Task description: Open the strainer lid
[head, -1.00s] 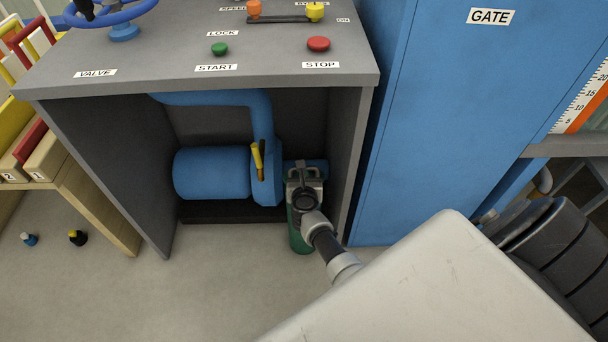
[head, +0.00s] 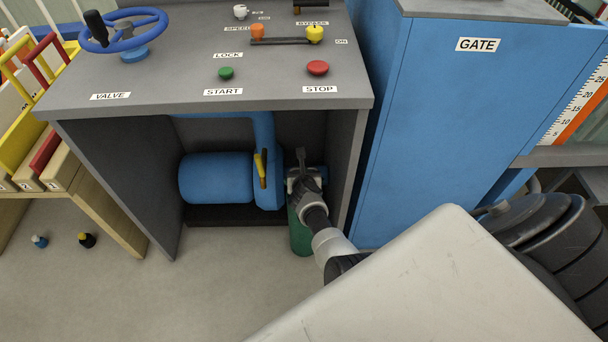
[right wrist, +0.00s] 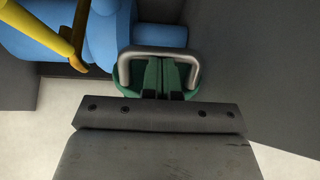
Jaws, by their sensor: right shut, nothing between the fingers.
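The strainer (head: 301,238) is a green cylinder standing at the right end of the blue pipework, inside the open cabinet. My right gripper (head: 304,178) is over its top and hides most of the lid. In the right wrist view the green lid (right wrist: 128,82) shows behind a grey U-shaped handle (right wrist: 158,51). The shut, empty fingers of my right gripper (right wrist: 167,62) lie between the two legs of the handle, with its crossbar at their tips. I cannot tell whether they touch it. The lid appears closed, but its edge is mostly hidden. My left gripper is not in view.
A blue pump (head: 215,178) with a yellow-handled lever (head: 260,167) sits left of the strainer. The cabinet's right wall (head: 343,165) is close on the right. The console top (head: 180,80) overhangs above. A blue gate cabinet (head: 435,120) stands farther right.

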